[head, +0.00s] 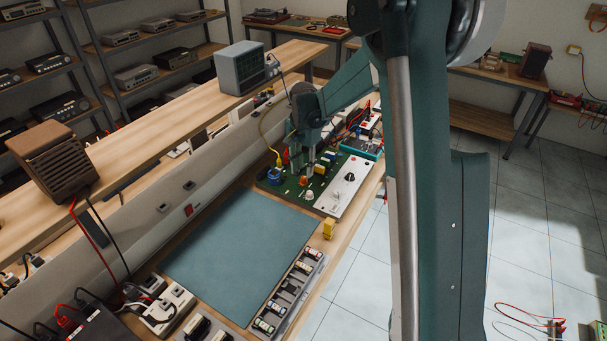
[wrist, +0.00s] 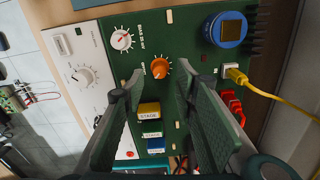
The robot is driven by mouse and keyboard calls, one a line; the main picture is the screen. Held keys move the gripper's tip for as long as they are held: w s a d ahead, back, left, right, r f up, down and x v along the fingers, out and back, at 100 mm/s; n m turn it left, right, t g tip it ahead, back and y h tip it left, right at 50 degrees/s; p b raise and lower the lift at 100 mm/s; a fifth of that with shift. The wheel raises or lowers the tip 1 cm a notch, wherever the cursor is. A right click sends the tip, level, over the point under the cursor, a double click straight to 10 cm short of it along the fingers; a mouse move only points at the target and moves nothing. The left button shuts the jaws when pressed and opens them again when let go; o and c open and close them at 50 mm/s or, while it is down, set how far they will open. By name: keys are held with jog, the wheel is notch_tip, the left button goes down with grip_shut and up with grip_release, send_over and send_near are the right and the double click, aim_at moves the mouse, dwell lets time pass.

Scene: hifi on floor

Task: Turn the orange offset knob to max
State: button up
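The orange offset knob (wrist: 160,68) stands on a green circuit board (wrist: 180,42), near the middle of the wrist view. It has a pale mark on top, too small to read exactly. My gripper (wrist: 163,88) is open, with one dark finger on each side below the knob in the picture. Nothing is between the fingertips that I can see as gripped, and contact with the knob cannot be told. In the head view, my gripper (head: 300,168) points down over the board (head: 275,187), and the small orange knob (head: 303,181) shows beside it.
A white knob (wrist: 122,40) sits close to the orange one. Yellow and blue blocks (wrist: 150,110), a blue round part (wrist: 228,29) and a yellow cable (wrist: 262,92) crowd the board. A white panel (wrist: 82,60) with knobs borders it. The blue mat (head: 240,245) is clear.

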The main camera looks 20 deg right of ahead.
aim_at(303, 177)
notch_tip(303, 177, up, 8)
dwell(0.4)
jog(key=shift+s+r, duration=0.1)
jog(key=s+r+n+t, duration=0.25)
jog(key=s+r, duration=0.45)
jog(key=s, duration=0.4)
jog(key=s+r+n+t, duration=0.1)
jog(key=s+r+n, duration=0.2)
jog(key=s+r, duration=0.55)
jog(key=s+f+n+t, duration=0.2)
jog(key=s, duration=0.9)
jog(key=s+a+f+n+t, duration=0.1)
jog(key=s+f+n, duration=0.1)
jog(key=s, duration=0.8)
jog(key=shift+s+f+n+t, duration=0.35)
jog(key=shift+f+n, duration=0.05)
jog(key=shift+n, duration=0.15)
